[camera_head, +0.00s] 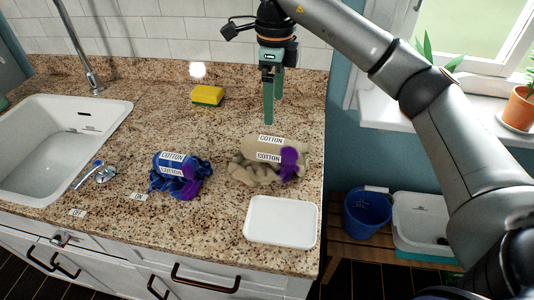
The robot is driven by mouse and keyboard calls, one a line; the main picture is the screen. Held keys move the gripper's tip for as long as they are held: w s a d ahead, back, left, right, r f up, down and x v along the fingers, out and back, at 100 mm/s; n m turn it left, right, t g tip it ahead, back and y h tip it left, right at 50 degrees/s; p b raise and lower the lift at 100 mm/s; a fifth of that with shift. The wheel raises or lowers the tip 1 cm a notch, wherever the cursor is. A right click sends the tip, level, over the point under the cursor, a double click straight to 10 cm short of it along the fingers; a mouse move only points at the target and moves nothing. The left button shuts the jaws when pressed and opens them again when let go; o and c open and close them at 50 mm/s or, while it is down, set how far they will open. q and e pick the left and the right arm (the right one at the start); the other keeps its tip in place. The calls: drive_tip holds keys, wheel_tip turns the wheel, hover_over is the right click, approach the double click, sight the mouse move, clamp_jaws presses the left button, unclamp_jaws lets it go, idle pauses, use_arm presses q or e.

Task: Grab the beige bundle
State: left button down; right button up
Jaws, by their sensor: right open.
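The beige bundle (246,170) lies on the granite counter near its right edge. It is a crumpled beige cloth with a purple patch and white labels reading COTTON. My right gripper (269,120) points straight down just above the back of the bundle, with its green fingers open. I see nothing between the fingers. Whether the tips touch the bundle I cannot tell. My left gripper is not in view.
A blue and purple COTTON bundle (168,163) lies to the left. A white tray (281,221) sits in front of the beige bundle. A yellow sponge (208,95) and a sink (62,135) are further left. The counter's right edge is close.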

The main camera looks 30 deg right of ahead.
sight(271, 139)
wheel_tip(271, 139, down, 6)
drive_tip(key=shift+s+f, duration=0.15)
drive_tip(key=shift+f, duration=0.05)
drive_tip(key=shift+a+f+p, duration=0.2)
drive_tip(key=shift+f, duration=1.2)
drive_tip(key=shift+a+f+p, duration=0.15)
drive_tip(key=shift+f+p, duration=0.05)
drive_tip(key=shift+f, duration=1.15)
clamp_jaws()
